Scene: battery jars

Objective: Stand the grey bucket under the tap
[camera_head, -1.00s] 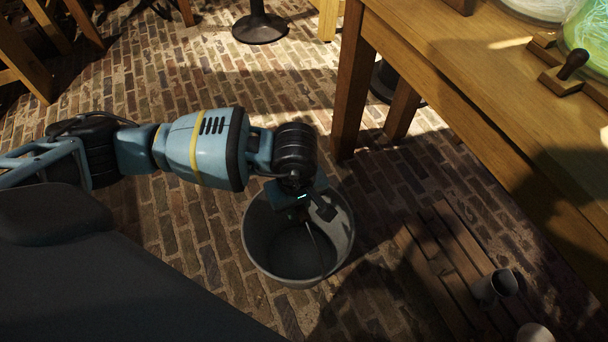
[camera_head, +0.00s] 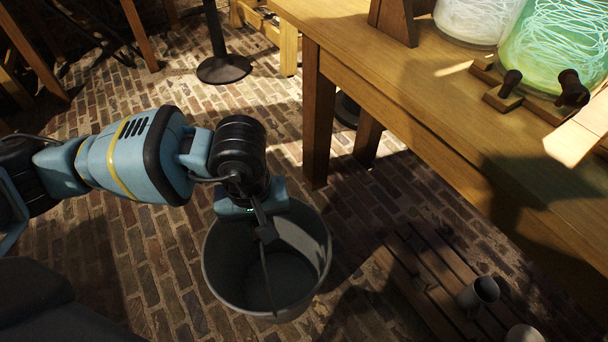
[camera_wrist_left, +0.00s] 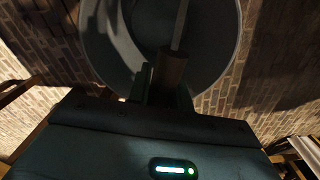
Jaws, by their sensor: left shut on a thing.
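The grey bucket (camera_head: 303,243) is upright and open at the top, in the lower middle of the head view, left of the table. My left gripper (camera_head: 266,232) is over the bucket's mouth and shut on its handle. In the left wrist view, the handle's brown grip (camera_wrist_left: 172,66) lies at the fingers (camera_wrist_left: 160,92), with the bucket's inside (camera_wrist_left: 215,45) beyond. I cannot tell whether the bucket's bottom touches the floor. I cannot make out a tap in either view. My right gripper is not in view.
A wooden table (camera_head: 440,95) on the right bears a green jar (camera_head: 550,45), a whitish jar (camera_head: 475,20) and dark-knobbed wooden blocks. Below it, a low slatted platform (camera_head: 425,275) holds a cup (camera_head: 480,292). A round stand base (camera_head: 224,69) is behind. Brick floor lies open left of the bucket.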

